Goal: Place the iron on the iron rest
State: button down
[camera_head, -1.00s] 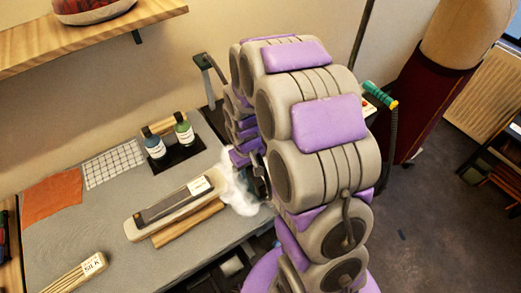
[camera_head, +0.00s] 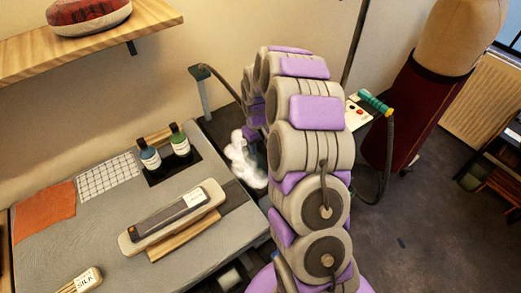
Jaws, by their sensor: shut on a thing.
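My gripper (camera_head: 257,148) is mostly hidden behind my own arm, low beside the right end of the work table. A dark shape at its end fits the iron (camera_head: 260,158), but only a sliver shows and its outline and tilt cannot be made out. White steam billows right beside it. A dark flat pad (camera_head: 234,196) lies bare at the table's right edge, left of the steam. I cannot tell for certain whether this pad is the iron rest.
The grey table (camera_head: 95,240) holds a pale board (camera_head: 129,243) with a dark strip, two bottles (camera_head: 180,146) on a black tray, and cloths. A post with a hose (camera_head: 203,92) stands behind. A teal-handled device (camera_head: 375,103) and a dress form (camera_head: 425,110) stand right.

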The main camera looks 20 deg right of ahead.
jog(key=shift+w+d, duration=0.45)
jog(key=shift+d, duration=0.1)
jog(key=shift+f, duration=0.15)
jog(key=f, duration=0.3)
jog(key=shift+a+f+b, duration=0.1)
jog(key=shift+a+b, duration=0.1)
jog(key=shift+b, duration=0.1)
jog(key=shift+d, duration=0.1)
jog(key=c, duration=0.7)
grip_release()
jog(key=shift+s+f, duration=0.1)
